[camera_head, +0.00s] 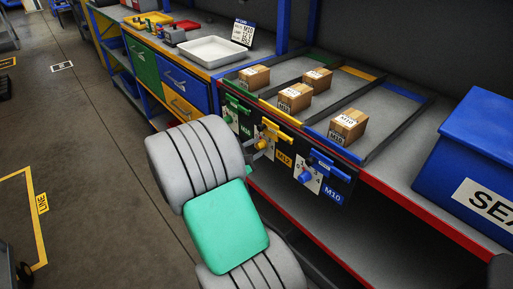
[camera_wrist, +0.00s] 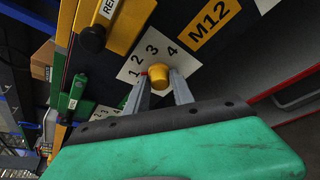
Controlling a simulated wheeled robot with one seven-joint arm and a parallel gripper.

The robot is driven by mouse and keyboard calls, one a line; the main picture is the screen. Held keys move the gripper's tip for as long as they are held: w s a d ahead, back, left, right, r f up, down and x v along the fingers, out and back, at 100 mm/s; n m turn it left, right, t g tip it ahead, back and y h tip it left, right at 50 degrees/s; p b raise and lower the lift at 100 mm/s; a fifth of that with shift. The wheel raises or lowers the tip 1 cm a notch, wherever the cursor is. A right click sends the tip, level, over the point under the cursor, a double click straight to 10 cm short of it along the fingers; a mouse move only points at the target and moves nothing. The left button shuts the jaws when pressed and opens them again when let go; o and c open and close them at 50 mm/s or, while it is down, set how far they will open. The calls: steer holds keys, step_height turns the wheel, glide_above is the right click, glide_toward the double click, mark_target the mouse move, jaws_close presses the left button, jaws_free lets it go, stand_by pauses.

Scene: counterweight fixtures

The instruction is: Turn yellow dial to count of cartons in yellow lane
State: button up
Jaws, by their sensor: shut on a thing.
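The yellow dial (camera_wrist: 158,74) sits on a white plate (camera_wrist: 140,50) marked 1, 2, 3 and 4, beside a yellow M12 label (camera_wrist: 210,22). My gripper (camera_wrist: 160,84) is shut on the dial, with one grey finger on each side. I cannot tell which number the dial points to. In the head view my arm and gripper partly hide the dial. The yellow lane is the middle one on the bench. Two cartons sit in it: a nearer carton (camera_head: 295,98) and a farther carton (camera_head: 318,80).
The green lane at the left holds one carton (camera_head: 254,77). The blue lane at the right holds one carton (camera_head: 348,126). A blue dial (camera_head: 305,177) is right of the yellow one. A blue bin (camera_head: 465,150) stands at the right. A white tray (camera_head: 211,52) is at the back left.

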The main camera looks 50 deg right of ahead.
jaws_close()
steer(key=shift+f+b, duration=0.1)
steer(key=shift+b, duration=0.2)
steer(key=m+b, duration=0.1)
steer(key=b, duration=0.1)
steer(key=m+t+h+b, duration=0.1)
steer(key=m+b, duration=0.1)
steer(key=shift+s+f+m+t, duration=0.1)
steer(key=shift+f+m+t, duration=0.2)
steer(key=shift+m+h+b, duration=0.5)
steer(key=shift+m+b, duration=0.3)
steer(key=shift+b, duration=0.3)
steer(key=shift+r+m+b, duration=0.1)
steer(key=shift+m+b, duration=0.3)
steer(key=shift+b, duration=0.15)
steer(key=shift+r+t, duration=0.1)
steer(key=shift+t, duration=0.3)
